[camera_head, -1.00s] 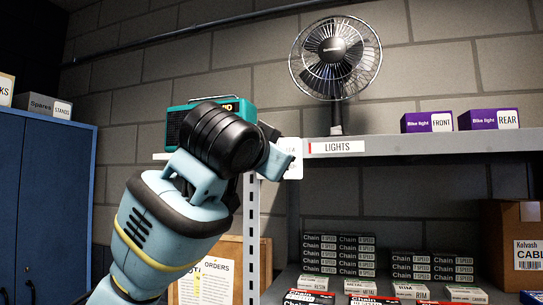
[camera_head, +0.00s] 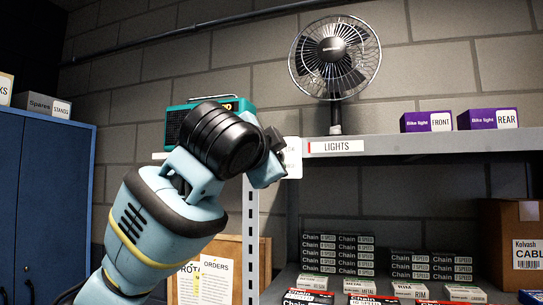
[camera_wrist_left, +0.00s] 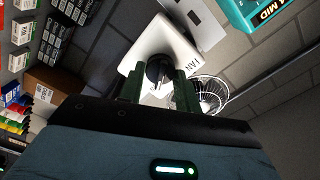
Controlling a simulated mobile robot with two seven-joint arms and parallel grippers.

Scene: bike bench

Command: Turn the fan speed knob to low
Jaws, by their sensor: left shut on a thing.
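The black fan speed knob (camera_wrist_left: 158,67) sits on a white wall plate (camera_wrist_left: 160,36) lettered FAN in the left wrist view. The plate's edge also shows in the head view (camera_head: 293,158), beside the shelf's left end. My left gripper (camera_wrist_left: 160,82) is shut on the knob, with a dark green finger on each side. The knob's pointer and the speed marks cannot be read. In the head view my left wrist hides the knob. The black desk fan (camera_head: 335,58) stands on the shelf above. My right gripper is not in view.
The grey shelf (camera_head: 430,145) with the LIGHTS label runs right from the plate. It holds two purple bike light boxes (camera_head: 427,121). A teal radio (camera_head: 176,122) is behind my left wrist. Chain boxes (camera_head: 340,252) fill the lower shelf. A blue cabinet (camera_head: 45,200) stands left.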

